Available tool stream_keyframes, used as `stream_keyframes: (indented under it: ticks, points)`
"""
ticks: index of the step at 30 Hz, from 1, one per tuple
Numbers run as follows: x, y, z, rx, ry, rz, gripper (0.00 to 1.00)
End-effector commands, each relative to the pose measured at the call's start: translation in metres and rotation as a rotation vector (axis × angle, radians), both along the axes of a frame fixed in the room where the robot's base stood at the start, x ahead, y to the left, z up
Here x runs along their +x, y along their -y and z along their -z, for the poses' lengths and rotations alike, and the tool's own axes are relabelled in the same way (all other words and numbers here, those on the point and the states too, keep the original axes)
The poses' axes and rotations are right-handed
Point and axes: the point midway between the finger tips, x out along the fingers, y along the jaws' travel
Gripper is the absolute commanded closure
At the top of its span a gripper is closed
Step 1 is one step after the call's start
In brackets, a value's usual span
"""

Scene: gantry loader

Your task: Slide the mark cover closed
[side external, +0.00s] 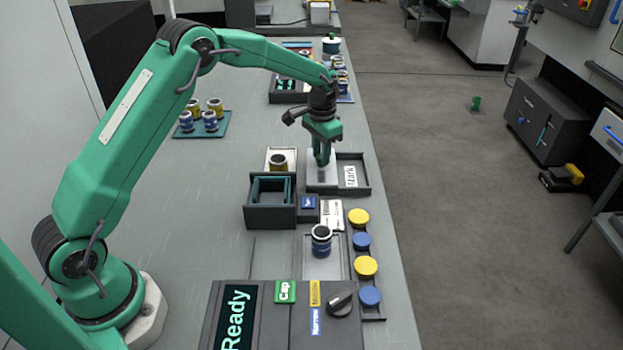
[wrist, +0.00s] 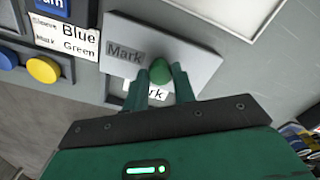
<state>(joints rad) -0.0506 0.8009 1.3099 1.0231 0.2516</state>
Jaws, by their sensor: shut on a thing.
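The mark cover (side external: 314,178) is a pale grey sliding plate on the left part of a dark frame (side external: 364,157) in the side view. The frame's right part is uncovered and shows a white "Mark" label (side external: 351,176). In the wrist view the cover (wrist: 204,58) carries a grey "Mark" label (wrist: 125,52) and a round green knob (wrist: 159,72). My gripper (wrist: 160,76) is shut on the knob, one finger on each side. A second white label (wrist: 153,95) shows partly between the fingers. In the side view my gripper (side external: 321,160) points down over the cover.
Yellow and blue discs (side external: 358,216) line the table's right edge. A jar (side external: 321,241) stands nearer the control panel (side external: 260,320). The table left of the box is clear.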

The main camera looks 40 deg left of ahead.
Motion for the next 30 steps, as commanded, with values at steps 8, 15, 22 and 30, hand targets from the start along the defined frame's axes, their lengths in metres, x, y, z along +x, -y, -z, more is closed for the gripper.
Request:
stream_keyframes:
  ticks: [8,15,22,30]
  points:
    - [-0.002,-0.004,-0.001,0.000,-0.009,-0.006,0.51]
    - [-0.002,-0.003,-0.002,-0.001,-0.007,-0.005,0.51]
    - [-0.001,-0.003,-0.019,0.000,-0.005,-0.005,0.51]
    - [-0.002,-0.003,-0.055,0.000,-0.005,-0.006,0.51]
